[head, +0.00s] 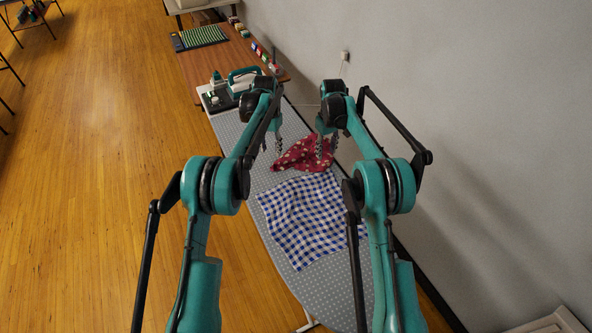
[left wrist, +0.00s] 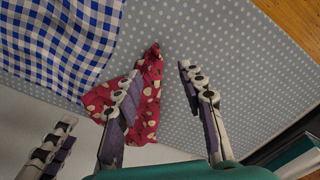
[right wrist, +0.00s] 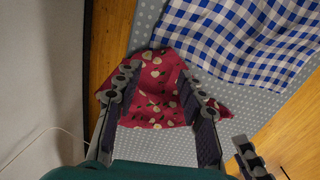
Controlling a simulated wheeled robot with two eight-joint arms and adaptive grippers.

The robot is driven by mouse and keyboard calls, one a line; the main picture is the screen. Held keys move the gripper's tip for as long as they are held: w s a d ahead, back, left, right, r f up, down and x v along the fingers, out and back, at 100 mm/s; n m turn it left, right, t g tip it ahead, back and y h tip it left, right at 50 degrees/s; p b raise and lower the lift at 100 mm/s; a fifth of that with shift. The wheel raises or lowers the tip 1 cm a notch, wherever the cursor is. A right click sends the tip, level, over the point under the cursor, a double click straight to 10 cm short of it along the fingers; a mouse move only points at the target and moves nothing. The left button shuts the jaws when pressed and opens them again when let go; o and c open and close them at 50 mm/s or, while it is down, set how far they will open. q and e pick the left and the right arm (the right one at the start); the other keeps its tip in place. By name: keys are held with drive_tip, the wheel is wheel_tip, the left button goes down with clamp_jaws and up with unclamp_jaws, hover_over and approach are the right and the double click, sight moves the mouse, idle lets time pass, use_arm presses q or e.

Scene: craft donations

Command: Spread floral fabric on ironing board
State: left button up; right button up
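The floral fabric (head: 300,158), red with cream flowers, lies crumpled on the grey dotted ironing board (head: 238,135). My left gripper (head: 272,148) is open above the board, just left of the fabric. In the left wrist view, the fabric (left wrist: 149,90) shows beside and behind the left finger, with bare board under the other. My right gripper (head: 326,153) is open over the fabric's right part. In the right wrist view, the fabric (right wrist: 157,90) shows between its spread fingers. Whether any fingertip touches the cloth is unclear.
A blue checked cloth (head: 300,215) lies flat on the near part of the board. An iron (head: 244,80) stands at the far end. The wall is close on the right.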

use_arm(q)
hover_over(272, 168)
wheel_tip(272, 168, down, 6)
drive_tip(key=shift+s+d, duration=0.1)
drive_tip(key=shift+d, duration=0.05)
use_arm(e)
hover_over(324, 169)
wheel_tip(324, 169, down, 6)
drive_tip(key=shift+r, duration=0.1)
use_arm(q)
drive_tip(key=shift+f+b, duration=1)
drive_tip(key=shift+b, duration=0.05)
use_arm(e)
drive_tip(key=shift+f, duration=1.1)
drive_tip(key=shift+r, duration=0.1)
use_arm(q)
drive_tip(key=shift+f, duration=0.45)
drive_tip(key=shift+c, duration=0.2)
use_arm(e)
drive_tip(key=shift+c, duration=0.2)
